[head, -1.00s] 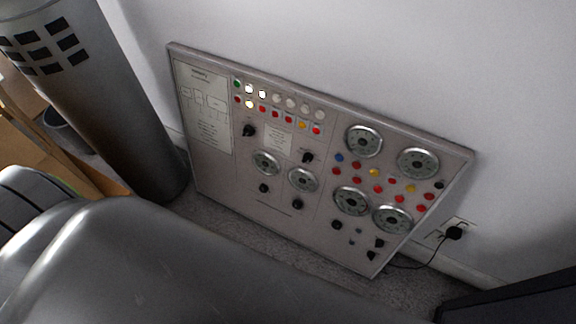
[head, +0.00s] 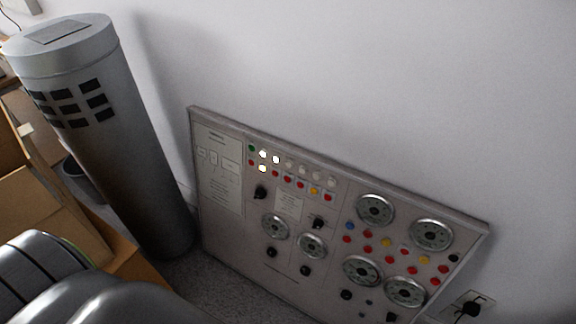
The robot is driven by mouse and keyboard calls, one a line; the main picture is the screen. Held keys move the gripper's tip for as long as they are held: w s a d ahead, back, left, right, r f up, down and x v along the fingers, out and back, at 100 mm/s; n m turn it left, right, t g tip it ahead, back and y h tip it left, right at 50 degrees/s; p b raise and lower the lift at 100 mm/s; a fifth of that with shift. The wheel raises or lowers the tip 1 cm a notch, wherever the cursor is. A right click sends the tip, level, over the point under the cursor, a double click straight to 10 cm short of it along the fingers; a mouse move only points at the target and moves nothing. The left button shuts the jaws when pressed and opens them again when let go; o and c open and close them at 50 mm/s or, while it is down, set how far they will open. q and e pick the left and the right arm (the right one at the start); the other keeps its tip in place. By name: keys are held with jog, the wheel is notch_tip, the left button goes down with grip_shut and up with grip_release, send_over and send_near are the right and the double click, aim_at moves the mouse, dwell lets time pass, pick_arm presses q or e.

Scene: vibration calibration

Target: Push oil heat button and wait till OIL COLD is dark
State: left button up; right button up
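The control panel (head: 218,215) leans against the wall, tilted in the picture. Its upper left has a row of round buttons and lamps in green, red, yellow and white. Three lamps (head: 263,168) glow white there. Their labels are too small to read, so I cannot tell which is the oil heat button or OIL COLD. Several round dials (head: 375,210) and black knobs sit below and to the right. Part of my own grey arm shows at the lower left. Neither gripper is in view.
A tall grey metal cylinder (head: 135,160) with dark square openings stands left of the panel. Cardboard boxes (head: 45,205) are at the far left. A black plug (head: 468,308) sits in a wall outlet at the lower right. Speckled floor (head: 215,285) shows before the panel.

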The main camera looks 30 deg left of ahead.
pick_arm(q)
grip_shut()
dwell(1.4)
